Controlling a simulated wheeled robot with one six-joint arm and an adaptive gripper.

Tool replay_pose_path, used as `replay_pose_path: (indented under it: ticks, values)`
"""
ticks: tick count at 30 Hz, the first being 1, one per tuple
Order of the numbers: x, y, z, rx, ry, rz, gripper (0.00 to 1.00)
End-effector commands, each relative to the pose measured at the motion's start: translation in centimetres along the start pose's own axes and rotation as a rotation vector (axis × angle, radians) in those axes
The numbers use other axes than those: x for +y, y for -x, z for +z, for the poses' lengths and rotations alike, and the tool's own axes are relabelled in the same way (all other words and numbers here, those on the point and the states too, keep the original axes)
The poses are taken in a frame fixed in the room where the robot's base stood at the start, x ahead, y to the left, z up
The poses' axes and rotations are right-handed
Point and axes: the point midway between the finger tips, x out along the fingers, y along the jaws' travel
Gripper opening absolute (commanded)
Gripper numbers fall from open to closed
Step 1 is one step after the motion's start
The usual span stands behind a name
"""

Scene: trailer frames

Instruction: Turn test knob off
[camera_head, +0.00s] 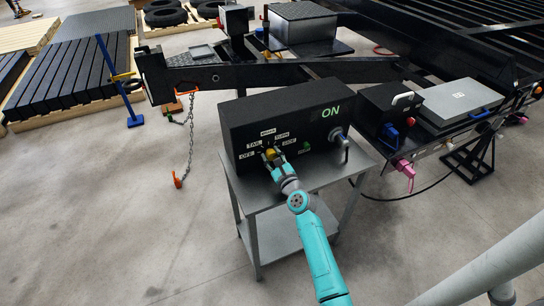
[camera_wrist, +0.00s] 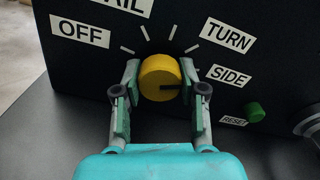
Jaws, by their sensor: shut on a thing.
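The test knob (camera_wrist: 158,80) is a round yellow dial on the front of a black box (camera_head: 236,126). White labels around it read OFF, TAIL, TURN, SIDE and, in the head view, one more at the top. The knob's dark pointer line points right in the wrist view, towards the SIDE label (camera_wrist: 229,76). The OFF label (camera_wrist: 81,34) is at the knob's upper left. My gripper (camera_wrist: 160,84) is shut on the knob, with one finger on its left side and one on its right. In the head view my gripper (camera_head: 272,156) partly covers the knob.
The box stands on a grey metal table (camera_head: 262,198). A green RESET button (camera_wrist: 254,112) is right of the knob. A grey switch (camera_head: 340,140) sits at the box's right, under a lit ON sign (camera_head: 331,112). Black trailer frame (camera_head: 240,75) runs behind.

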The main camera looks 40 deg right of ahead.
Motion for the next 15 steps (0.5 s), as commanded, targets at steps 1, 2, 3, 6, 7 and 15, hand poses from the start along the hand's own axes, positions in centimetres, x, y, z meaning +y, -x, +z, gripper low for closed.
replay_pose_path:
  ticks: [1,2,3,6,7,15]
  values:
    - [0.01,-0.01,0.01,0.0,0.037,0.0,0.06]
    - [0.01,-0.01,0.01,0.0,0.064,0.0,0.06]
    - [0.01,-0.01,0.01,0.0,0.1,0.0,0.06]
    - [0.02,-0.01,0.01,0.0,0.195,0.0,0.06]
    - [0.02,-0.01,0.01,0.0,0.224,0.0,0.06]
    - [0.03,-0.01,0.01,0.0,0.48,0.001,0.06]
